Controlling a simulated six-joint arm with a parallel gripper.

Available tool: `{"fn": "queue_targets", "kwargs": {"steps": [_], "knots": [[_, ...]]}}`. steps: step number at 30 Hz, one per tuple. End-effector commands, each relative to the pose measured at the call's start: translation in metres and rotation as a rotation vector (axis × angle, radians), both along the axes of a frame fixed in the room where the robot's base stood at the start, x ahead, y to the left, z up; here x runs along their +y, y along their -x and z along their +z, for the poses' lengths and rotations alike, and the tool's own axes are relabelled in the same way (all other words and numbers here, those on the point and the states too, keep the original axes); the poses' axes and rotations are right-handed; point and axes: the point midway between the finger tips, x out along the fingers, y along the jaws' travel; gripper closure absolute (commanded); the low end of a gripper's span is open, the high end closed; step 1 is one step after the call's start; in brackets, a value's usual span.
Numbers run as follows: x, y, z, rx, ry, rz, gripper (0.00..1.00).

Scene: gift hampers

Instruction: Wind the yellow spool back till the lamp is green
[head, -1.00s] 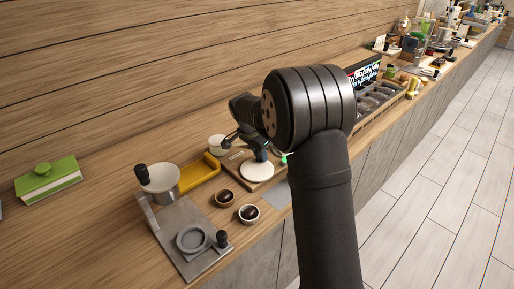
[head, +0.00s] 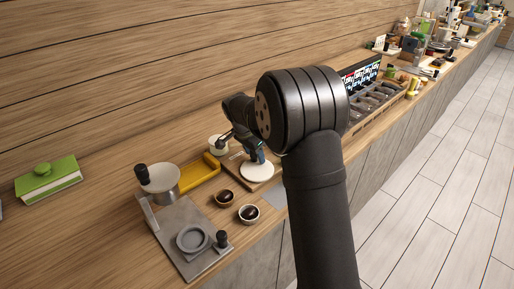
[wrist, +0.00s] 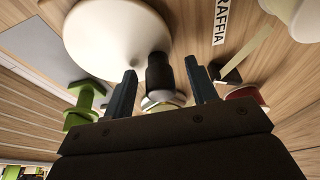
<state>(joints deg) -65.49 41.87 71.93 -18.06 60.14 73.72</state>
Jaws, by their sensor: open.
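A large cream disc (head: 257,172) lies on a wooden board at the counter's front; it also shows in the wrist view (wrist: 115,35). A black knob (wrist: 160,74) stands at the disc's edge. My gripper (wrist: 162,70) is open, with one blue finger on either side of the knob; I cannot tell whether they touch it. My gripper (head: 250,150) is over the disc in the head view. A "RAFFIA" label (wrist: 220,22) lies beside the disc. I cannot make out a clearly yellow spool here, nor a lit lamp; my arm hides part of the board.
A second cream round piece (head: 218,144) stands at the board's back left. A green object (wrist: 85,105) and a red one (wrist: 245,95) show in the wrist view.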

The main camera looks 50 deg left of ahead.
Motion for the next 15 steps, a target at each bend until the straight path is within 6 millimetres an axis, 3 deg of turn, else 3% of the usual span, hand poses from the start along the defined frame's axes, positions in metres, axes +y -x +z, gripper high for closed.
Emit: {"fn": "queue_targets", "kwargs": {"steps": [8,15], "knots": [[0.0,0.0,0.001,0.0,0.0,0.0,0.47],[0.0,0.0,0.02,-0.001,-0.002,0.0,0.47]]}}
